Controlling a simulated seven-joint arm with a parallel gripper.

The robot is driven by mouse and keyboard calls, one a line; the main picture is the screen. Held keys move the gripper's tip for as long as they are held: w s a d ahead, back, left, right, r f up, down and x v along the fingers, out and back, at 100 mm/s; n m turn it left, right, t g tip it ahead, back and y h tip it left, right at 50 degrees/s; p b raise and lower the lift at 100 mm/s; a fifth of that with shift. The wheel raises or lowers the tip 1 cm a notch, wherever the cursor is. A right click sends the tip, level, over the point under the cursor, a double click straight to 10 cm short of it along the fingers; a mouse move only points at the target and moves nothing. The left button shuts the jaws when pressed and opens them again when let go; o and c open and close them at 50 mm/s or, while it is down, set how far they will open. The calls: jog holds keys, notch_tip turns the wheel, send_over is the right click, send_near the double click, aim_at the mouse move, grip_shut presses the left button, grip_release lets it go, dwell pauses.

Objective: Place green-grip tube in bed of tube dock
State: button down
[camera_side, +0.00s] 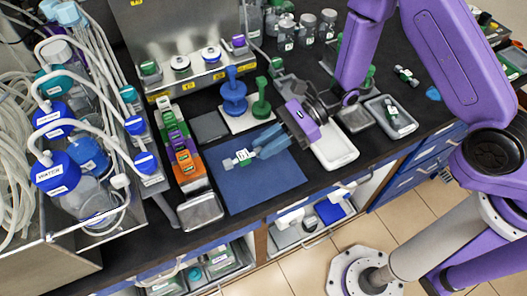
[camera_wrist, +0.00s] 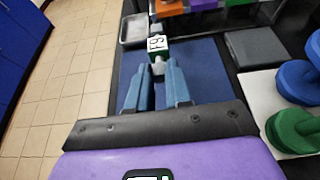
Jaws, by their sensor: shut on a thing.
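My gripper (camera_side: 256,154) has blue fingers and is shut on a small tube (camera_side: 240,158) with a white label and green parts, held over the blue mat. In the wrist view the tube (camera_wrist: 157,46) sticks out beyond the fingertips (camera_wrist: 158,72), its label facing the camera; part of it is hidden between the fingers. A row of green, purple and orange blocks (camera_side: 183,158) stands left of the tube and apart from it. I cannot tell for sure whether this row is the tube dock, and no empty bed is clear.
The blue mat (camera_side: 265,189) is otherwise clear. A metal tray (camera_side: 200,212) lies at its left, and a grey pad (camera_side: 210,127) behind. Blue (camera_side: 234,98) and green (camera_side: 261,103) upright pieces stand on a white board. A white tray (camera_side: 338,153) is at the right. Large bottles (camera_side: 58,175) crowd the far left.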

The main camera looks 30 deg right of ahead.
jog(key=shift+w+a+f, duration=0.25)
jog(key=shift+f, duration=0.15)
jog(key=shift+w+a+f, duration=0.1)
jog(key=shift+w+f, duration=0.05)
jog(key=shift+f, duration=1.6)
jog(key=shift+f, duration=0.1)
jog(key=c, duration=1)
grip_release()
jog(key=shift+c, duration=0.2)
